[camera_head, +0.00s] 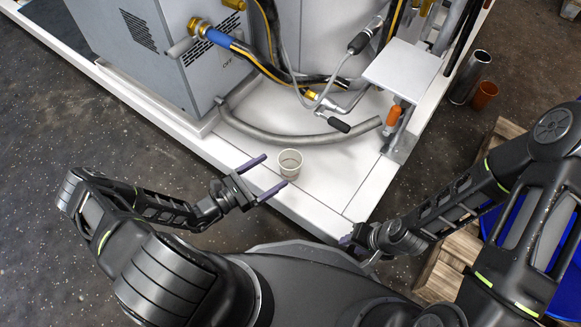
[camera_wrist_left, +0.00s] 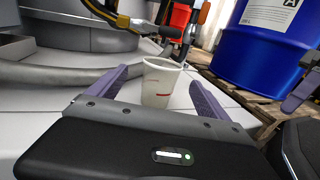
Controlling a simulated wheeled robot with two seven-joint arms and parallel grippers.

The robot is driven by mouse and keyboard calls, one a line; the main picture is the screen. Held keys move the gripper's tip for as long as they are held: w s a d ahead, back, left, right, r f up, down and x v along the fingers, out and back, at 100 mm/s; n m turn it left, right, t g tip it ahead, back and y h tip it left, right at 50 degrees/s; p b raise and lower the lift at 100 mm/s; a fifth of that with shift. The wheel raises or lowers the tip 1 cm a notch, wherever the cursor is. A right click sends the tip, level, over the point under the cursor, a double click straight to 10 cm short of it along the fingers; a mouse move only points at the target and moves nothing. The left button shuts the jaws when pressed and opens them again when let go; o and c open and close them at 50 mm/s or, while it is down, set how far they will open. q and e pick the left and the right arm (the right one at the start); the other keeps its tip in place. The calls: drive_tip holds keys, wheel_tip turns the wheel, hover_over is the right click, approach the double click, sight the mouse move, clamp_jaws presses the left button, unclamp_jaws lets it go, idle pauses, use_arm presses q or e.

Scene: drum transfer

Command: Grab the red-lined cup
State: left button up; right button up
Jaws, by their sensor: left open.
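A small pale cup (camera_head: 290,166) stands upright on the white platform near its front edge. In the left wrist view the cup (camera_wrist_left: 160,84) shows thin red lines on its side. My left gripper (camera_head: 275,171) is open, with its two purple fingers pointing at the cup. In the left wrist view the cup appears between and just beyond the fingers of my left gripper (camera_wrist_left: 150,90), with no clear contact. My right gripper (camera_head: 350,241) is low by the platform's front corner, right of the cup; its fingers are mostly hidden.
A curved grey pipe (camera_head: 285,137) lies on the white platform (camera_head: 335,185) behind the cup. A grey machine cabinet (camera_head: 165,60) stands at the back left. A blue drum (camera_wrist_left: 258,62) stands on a wooden pallet (camera_head: 445,265) at right.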

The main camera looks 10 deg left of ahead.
sight(281, 167)
use_arm(q)
drive_tip(key=shift+x, duration=1.2)
drive_tip(key=shift+d, duration=0.1)
drive_tip(key=b+x, duration=0.2)
drive_tip(key=x, duration=0.2)
drive_tip(key=shift+w+d, duration=0.1)
drive_tip(key=shift+d, duration=0.15)
drive_tip(key=shift+w+d+r, duration=0.1)
drive_tip(key=shift+w+d, duration=0.1)
drive_tip(key=shift+w, duration=0.05)
drive_tip(key=shift+c, duration=0.6)
drive_tip(key=c, duration=1.3)
drive_tip(key=shift+o, duration=0.2)
